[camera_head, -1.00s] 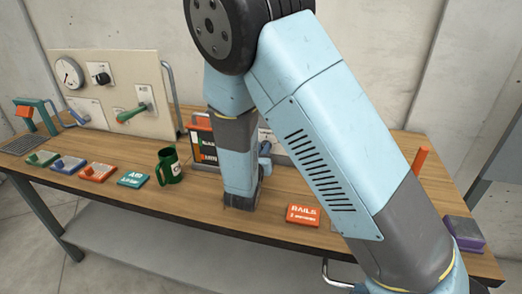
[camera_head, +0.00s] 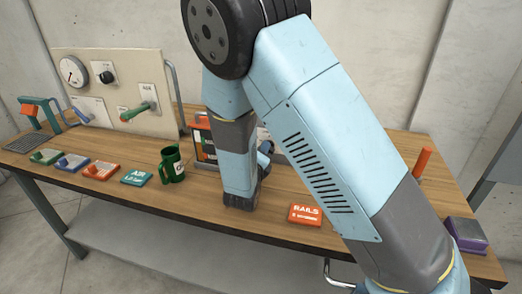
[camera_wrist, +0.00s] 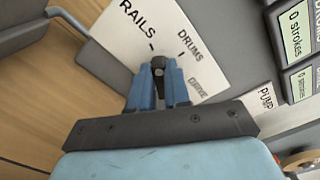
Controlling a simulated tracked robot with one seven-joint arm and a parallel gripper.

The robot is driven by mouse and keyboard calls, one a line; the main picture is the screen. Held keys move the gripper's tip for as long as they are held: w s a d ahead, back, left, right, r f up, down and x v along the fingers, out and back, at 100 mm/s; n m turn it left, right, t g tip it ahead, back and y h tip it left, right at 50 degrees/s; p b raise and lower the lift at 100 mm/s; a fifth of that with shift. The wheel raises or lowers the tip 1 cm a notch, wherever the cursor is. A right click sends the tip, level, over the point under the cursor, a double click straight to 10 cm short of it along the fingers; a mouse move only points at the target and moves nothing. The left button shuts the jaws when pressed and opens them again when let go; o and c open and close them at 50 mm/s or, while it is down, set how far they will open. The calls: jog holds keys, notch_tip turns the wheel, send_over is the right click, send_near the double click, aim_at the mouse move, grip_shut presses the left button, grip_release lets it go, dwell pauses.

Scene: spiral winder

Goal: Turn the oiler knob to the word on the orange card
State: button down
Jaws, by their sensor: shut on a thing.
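The orange card (camera_head: 305,214) lies on the bench in the head view and reads RAILS, with a smaller line below that I cannot read. In the wrist view, the white dial plate (camera_wrist: 118,42) carries the words RAILS and DRUMS and a smaller, blurred third word. My gripper (camera_wrist: 160,78) is shut on the dark oiler knob (camera_wrist: 158,64), a blue finger on each side. Most of the knob is hidden between the fingers, so I cannot tell surely which word it points to. In the head view my arm hides the gripper and knob.
A grey handle (camera_wrist: 25,25) is at upper left. A green mug (camera_head: 172,165), several cards and an upright panel (camera_head: 110,75) stand left on the bench.

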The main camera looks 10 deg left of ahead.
jog(key=shift+s+a+f+n, duration=0.1)
jog(key=shift+a+n, duration=0.05)
jog(key=shift+n, duration=0.45)
jog(key=shift+a+f+n, duration=0.1)
jog(key=shift+a+n, duration=0.05)
jog(key=shift+n, duration=0.45)
jog(key=c, duration=1.4)
grip_release()
jog(key=o, duration=0.3)
jog(key=shift+d, duration=0.15)
jog(key=s, duration=0.4)
jog(key=s+a, duration=0.1)
jog(key=s, duration=0.4)
jog(key=s+a, duration=0.1)
jog(key=s, duration=0.3)
jog(key=shift+s, duration=0.25)
